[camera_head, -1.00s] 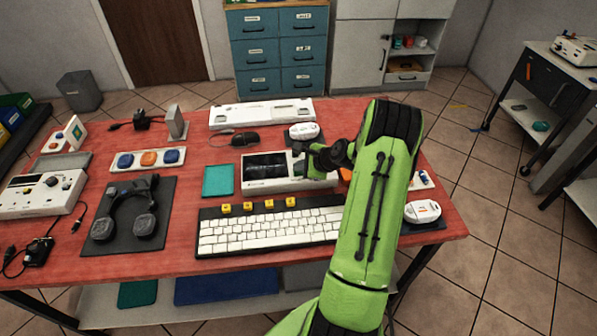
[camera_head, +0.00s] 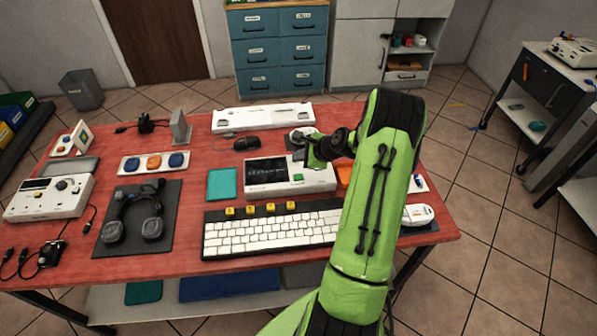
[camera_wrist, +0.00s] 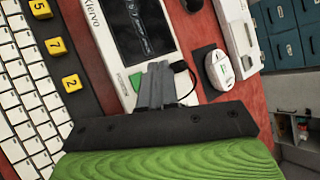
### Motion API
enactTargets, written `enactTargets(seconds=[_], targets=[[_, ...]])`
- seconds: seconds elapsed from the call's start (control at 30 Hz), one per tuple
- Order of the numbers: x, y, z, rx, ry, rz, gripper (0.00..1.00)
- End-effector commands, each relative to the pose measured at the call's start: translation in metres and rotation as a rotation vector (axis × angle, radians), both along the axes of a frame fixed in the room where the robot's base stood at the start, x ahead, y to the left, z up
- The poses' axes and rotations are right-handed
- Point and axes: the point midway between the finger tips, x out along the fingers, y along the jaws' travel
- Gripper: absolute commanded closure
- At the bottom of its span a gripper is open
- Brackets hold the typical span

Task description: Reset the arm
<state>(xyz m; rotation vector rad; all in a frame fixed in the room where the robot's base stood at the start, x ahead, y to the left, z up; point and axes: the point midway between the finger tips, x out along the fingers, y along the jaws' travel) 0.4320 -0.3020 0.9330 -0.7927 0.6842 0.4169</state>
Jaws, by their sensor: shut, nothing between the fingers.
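My green arm reaches over the right part of the red table (camera_head: 80,262) in the head view. My gripper (camera_head: 309,160) is above the right end of a white device with a dark screen (camera_head: 262,173). In the wrist view my gripper (camera_wrist: 158,72) shows two grey fingers pressed together with nothing between them. The fingertips overlap the lower edge of the white device (camera_wrist: 105,67), beside its green button (camera_wrist: 136,81). I cannot tell whether they touch it.
A keyboard with yellow keycaps (camera_head: 270,231) lies in front of the device.

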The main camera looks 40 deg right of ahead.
Motion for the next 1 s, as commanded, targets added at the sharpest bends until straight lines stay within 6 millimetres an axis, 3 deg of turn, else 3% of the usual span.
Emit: enactTargets(seconds=[0.07, 0.53, 0.6, 0.67, 0.8, 0.87, 1.0], targets=[[0.0, 0.0, 0.008, 0.0, 0.0, 0.0, 1.0], [0.0, 0.001, 0.006, -0.002, 0.0, 0.003, 1.0], [0.003, 0.009, 0.015, -0.035, 0.007, 0.043, 1.0], [0.008, 0.028, 0.034, -0.106, 0.025, 0.135, 1.0], [0.004, 0.104, 0.101, -0.396, 0.092, 0.495, 1.0], [-0.008, 0.138, 0.128, -0.522, 0.118, 0.652, 1.0], [-0.054, 0.209, 0.181, -0.799, 0.151, 0.996, 1.0]])
